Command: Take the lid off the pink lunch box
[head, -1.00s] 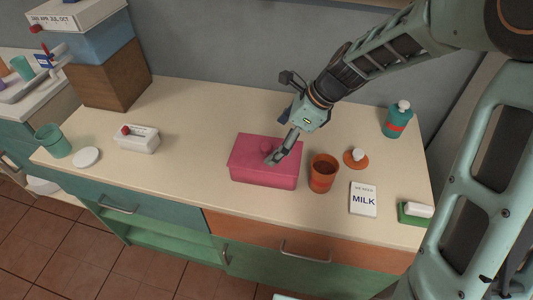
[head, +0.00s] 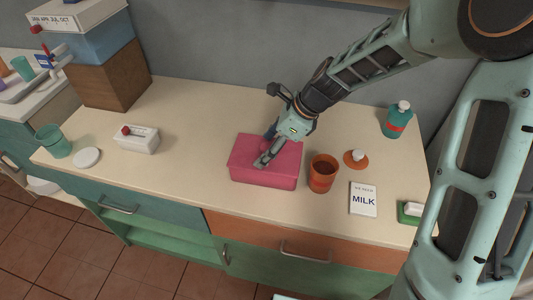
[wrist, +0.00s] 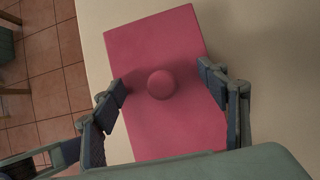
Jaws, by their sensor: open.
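The pink lunch box (head: 262,177) stands on the counter with its flat pink lid (head: 246,149) on top. In the wrist view the lid (wrist: 150,45) has a round pink knob (wrist: 161,85) near its middle. My gripper (head: 263,151) is over the lid. In the wrist view my gripper (wrist: 162,86) is open, with one finger on each side of the knob and a gap on both sides. In the head view the fingers hide the knob.
An orange cup (head: 322,173) stands close to the right of the lunch box. An orange lid with a white knob (head: 356,158), a milk carton (head: 363,199) and a teal bottle (head: 397,120) are farther right. A white box with a red knob (head: 137,140) stands left, with free counter between.

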